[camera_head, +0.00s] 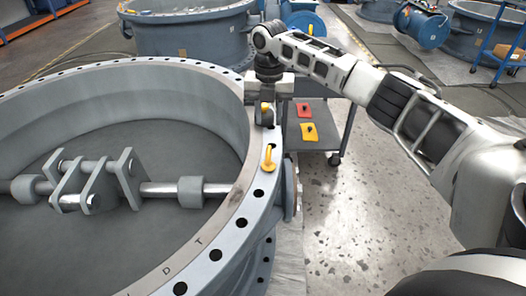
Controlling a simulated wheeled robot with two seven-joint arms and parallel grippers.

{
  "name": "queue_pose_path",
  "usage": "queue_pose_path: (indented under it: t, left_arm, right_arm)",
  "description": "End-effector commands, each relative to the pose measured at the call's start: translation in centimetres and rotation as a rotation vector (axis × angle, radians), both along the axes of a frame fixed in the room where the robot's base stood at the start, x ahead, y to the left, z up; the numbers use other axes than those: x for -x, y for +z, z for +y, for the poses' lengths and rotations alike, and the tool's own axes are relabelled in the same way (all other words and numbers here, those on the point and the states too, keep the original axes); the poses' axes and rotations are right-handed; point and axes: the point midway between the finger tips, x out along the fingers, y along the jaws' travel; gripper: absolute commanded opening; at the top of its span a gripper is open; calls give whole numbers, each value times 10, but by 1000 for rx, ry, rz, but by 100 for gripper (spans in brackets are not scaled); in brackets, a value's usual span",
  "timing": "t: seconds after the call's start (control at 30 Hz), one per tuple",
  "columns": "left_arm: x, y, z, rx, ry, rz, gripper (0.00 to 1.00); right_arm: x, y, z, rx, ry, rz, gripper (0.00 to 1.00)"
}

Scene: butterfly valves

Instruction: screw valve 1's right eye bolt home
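Valve 1 is the large grey ring-shaped body (225,222) that fills the left of the head view, its flange lined with dark bolt holes. A yellow eye bolt (268,158) stands upright on the right side of the flange, with its ring uppermost. My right gripper (266,116) points down at the flange just beyond this eye bolt, apart from it in the picture. A small yellow part (265,106) shows at its fingers. I cannot tell whether they grip it. My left gripper is not in view.
A grey cart (322,138) with a red piece (304,110) and a yellow piece (309,132) stands right of the valve. Inside the ring is a shaft with brackets (98,180). Another blue-grey valve body (190,35) stands behind.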

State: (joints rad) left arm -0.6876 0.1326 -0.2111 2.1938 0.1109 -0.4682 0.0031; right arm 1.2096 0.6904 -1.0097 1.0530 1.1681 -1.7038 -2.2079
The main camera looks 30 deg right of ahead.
Motion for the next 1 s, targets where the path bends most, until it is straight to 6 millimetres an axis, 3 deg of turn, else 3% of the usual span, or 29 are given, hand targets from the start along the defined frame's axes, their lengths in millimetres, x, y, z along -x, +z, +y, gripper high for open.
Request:
queue_pose_path:
  t: [0.4,0.6,0.8,1.0]
  left_arm:
    - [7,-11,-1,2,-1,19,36]
    - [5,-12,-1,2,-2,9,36]
    - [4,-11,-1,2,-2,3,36]
    - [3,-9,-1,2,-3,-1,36]
  right_arm:
    - [1,-92,1,0,-2,4,34]
    - [1,-126,0,1,-2,2,34]
    - [1,-141,1,-1,-1,1,34]
    - [0,-144,0,0,-2,0,34]
